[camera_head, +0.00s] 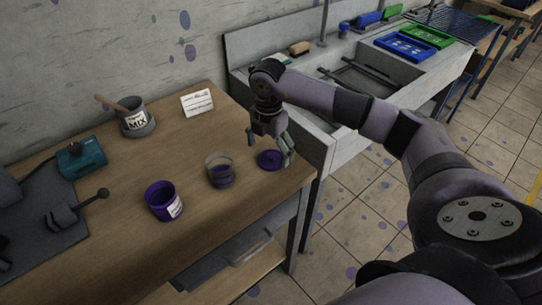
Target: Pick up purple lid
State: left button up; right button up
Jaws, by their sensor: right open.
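The purple lid (268,160) lies flat on the wooden table near its right end. My right gripper (270,146) is open and empty, pointing down just above and behind the lid. One finger reaches close to the lid's right edge; I cannot tell whether it touches. A purple jar (162,203) with a white label stands further left, near the front of the table. A clear cup (220,176) with some purple in it stands between the jar and the lid. My left gripper is not in view.
The wooden table (200,135) also holds a grey MIX pot (135,121) with a stick, a white card (197,102) and a teal device (82,157). A concrete sink (345,85) with blue (403,47) and green (427,36) trays adjoins on the right. The table's middle is clear.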

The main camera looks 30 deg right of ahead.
aim_at(271, 158)
jog(key=shift+f, duration=1.2)
jog(key=shift+c, duration=0.5)
jog(key=c, duration=0.8)
